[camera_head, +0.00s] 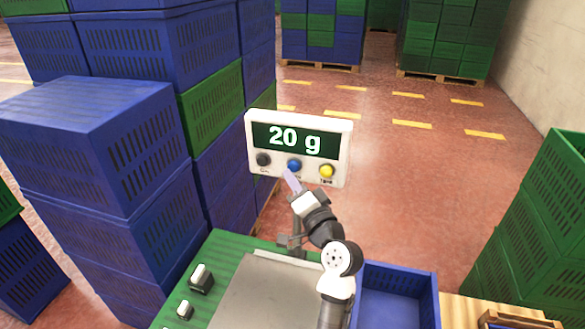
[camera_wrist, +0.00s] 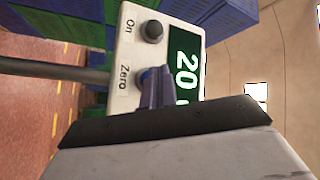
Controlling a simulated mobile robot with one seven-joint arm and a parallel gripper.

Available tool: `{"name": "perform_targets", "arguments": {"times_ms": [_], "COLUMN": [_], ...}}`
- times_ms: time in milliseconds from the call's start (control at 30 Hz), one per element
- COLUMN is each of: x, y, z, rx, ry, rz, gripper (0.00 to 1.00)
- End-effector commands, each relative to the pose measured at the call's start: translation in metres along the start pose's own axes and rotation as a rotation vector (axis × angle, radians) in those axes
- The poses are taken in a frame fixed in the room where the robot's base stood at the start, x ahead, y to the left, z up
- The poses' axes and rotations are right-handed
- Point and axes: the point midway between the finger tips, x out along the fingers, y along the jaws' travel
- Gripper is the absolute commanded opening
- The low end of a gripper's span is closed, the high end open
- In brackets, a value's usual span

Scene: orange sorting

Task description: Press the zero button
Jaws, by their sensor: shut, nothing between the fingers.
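A white scale display (camera_head: 298,147) stands on a post, and its screen reads "20 g". Below the screen are a black button (camera_head: 263,159), a blue button (camera_head: 294,165) and a yellow button (camera_head: 327,171). In the wrist view the black button (camera_wrist: 153,31) is labelled "On" and the blue button (camera_wrist: 144,77) "Zero". My gripper (camera_head: 289,174) is shut and empty, its purple fingertips at the blue button. In the wrist view the fingers (camera_wrist: 158,88) partly cover the blue button. I cannot tell whether they touch it or press it.
The scale's flat metal plate (camera_head: 265,295) lies below my arm on a green surface. An empty blue crate (camera_head: 395,305) sits to its right. Stacked blue crates (camera_head: 95,150) rise close on the left, green crates (camera_head: 540,230) on the right. Open floor lies behind the display.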

Motion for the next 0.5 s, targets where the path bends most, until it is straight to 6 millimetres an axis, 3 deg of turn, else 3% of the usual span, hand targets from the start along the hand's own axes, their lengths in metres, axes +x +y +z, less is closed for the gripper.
{"name": "perform_targets", "arguments": {"times_ms": [500], "x": [0.0060], "y": [0.0043], "z": [-0.0045], "rx": [0.000], "ry": [0.000], "rz": [0.000], "gripper": [0.00]}}
